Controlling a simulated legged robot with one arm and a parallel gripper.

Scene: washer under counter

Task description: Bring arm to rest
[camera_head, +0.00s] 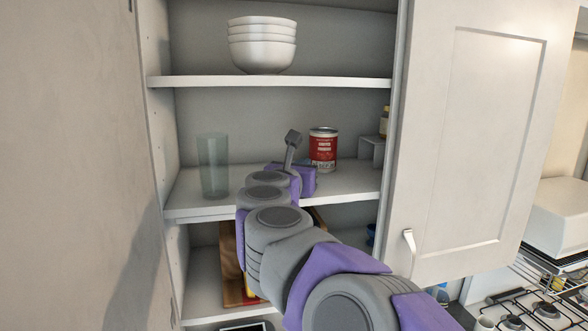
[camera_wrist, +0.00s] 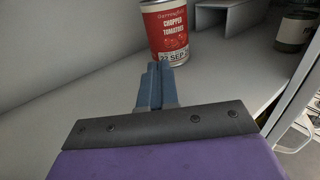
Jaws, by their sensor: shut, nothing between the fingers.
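My arm, grey and purple, reaches from the lower right of the head view into an open wall cupboard. My gripper (camera_wrist: 157,84) shows in the wrist view with its two blue-grey fingers together and nothing between them. In the head view its end lies over the middle shelf (camera_head: 350,183), where the fingers are hard to make out. A red and white can of chopped tomatoes (camera_head: 323,150) stands upright on that shelf. In the wrist view the can (camera_wrist: 166,30) is just beyond the fingertips; I cannot tell whether they touch it.
A clear glass (camera_head: 213,165) stands left on the middle shelf. Stacked white bowls (camera_head: 262,45) sit on the shelf above. The open cupboard door (camera_head: 480,140) is close to the right of my arm. A small jar (camera_wrist: 294,30) stands right of the can. A gas hob (camera_head: 525,312) is at lower right.

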